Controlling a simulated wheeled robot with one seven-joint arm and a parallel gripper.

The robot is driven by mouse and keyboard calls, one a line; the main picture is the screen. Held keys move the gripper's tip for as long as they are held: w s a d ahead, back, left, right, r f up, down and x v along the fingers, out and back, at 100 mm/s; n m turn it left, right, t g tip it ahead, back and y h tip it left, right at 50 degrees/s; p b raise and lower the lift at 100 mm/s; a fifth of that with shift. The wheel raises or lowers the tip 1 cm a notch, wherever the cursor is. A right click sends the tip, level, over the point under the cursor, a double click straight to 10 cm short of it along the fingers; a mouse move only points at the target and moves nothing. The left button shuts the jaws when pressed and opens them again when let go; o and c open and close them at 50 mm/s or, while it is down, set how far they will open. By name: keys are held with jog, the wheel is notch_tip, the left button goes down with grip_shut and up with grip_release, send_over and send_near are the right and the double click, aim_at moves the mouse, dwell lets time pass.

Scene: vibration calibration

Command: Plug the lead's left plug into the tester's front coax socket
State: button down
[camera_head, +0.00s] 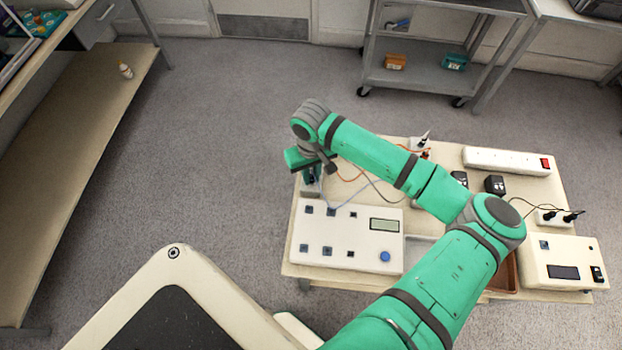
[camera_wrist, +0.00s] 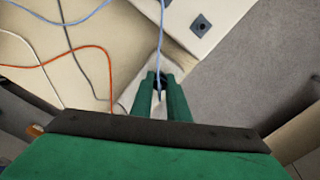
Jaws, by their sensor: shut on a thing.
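The white tester (camera_head: 365,222) lies at the table's left front, with several small sockets, a display and a blue button on top. I cannot tell which socket is the front coax one. One tester corner with a dark socket (camera_wrist: 200,26) shows in the wrist view. My gripper (camera_head: 312,178) is just beyond the tester's far left corner, apart from its sockets. In the wrist view my gripper (camera_wrist: 160,82) is shut on a dark plug end, mostly hidden between the fingers. A thin blue lead (camera_wrist: 161,38) runs up from it; its other end is not clear.
Orange and grey cables (camera_wrist: 85,47) cross the table beside my gripper. A white power strip (camera_head: 506,161), black adapters (camera_head: 494,185) and a second white device (camera_head: 562,262) are to the right. A grey tray (camera_head: 417,247) is partly behind my arm. Floor left of the table is clear.

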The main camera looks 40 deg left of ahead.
aim_at(312, 176)
jog(key=shift+r, duration=0.3)
dwell(0.4)
jog(key=shift+r, duration=1.7)
